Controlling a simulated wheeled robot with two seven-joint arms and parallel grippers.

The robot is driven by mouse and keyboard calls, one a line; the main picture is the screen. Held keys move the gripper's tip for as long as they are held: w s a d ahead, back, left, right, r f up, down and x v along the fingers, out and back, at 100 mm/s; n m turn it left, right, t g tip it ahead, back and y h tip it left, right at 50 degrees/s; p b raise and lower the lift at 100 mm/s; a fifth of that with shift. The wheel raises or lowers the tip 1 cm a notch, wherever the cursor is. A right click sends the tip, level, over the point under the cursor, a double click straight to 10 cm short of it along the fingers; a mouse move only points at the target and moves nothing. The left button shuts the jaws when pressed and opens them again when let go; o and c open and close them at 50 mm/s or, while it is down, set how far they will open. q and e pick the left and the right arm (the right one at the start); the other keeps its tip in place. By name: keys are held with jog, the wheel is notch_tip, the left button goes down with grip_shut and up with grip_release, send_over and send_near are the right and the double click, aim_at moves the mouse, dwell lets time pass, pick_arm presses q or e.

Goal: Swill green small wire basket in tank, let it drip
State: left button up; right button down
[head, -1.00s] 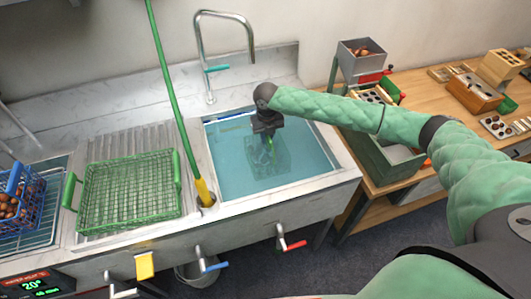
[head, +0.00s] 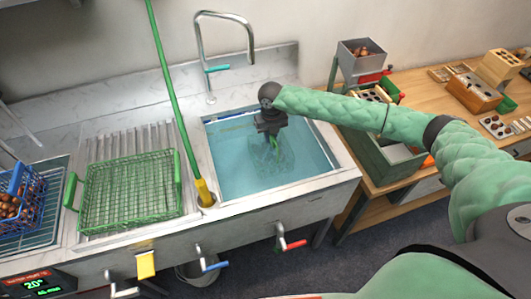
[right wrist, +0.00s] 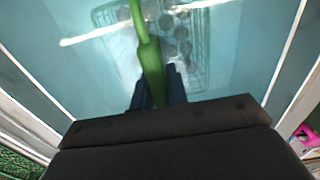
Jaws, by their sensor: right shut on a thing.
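The tank (head: 227,196) is a steel-rimmed basin of blue-green water. My right gripper (head: 273,137) is over the middle of the tank, close above the water. It is shut on the upright green handle of the small wire basket (head: 268,160), which hangs below it in the water and looks blurred. In the right wrist view the dark fingers (right wrist: 158,88) close around the green handle (right wrist: 149,55). The wire basket (right wrist: 198,75) shows faintly under the water with several round shapes in it. My left gripper is out of view.
A larger green wire basket (head: 128,192) sits empty on the ribbed drainboard left of the tank. A blue basket of chestnuts (head: 18,207) stands farther left. A tap (head: 205,50) rises behind the tank. A green pole (head: 172,90) stands at its left edge. A wooden bench (head: 425,95) is right.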

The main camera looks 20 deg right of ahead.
jog(key=shift+a, duration=0.2)
jog(key=shift+a, duration=0.85)
jog(key=shift+d+p, duration=0.15)
jog(key=shift+p, duration=0.15)
jog(key=shift+d, duration=0.9)
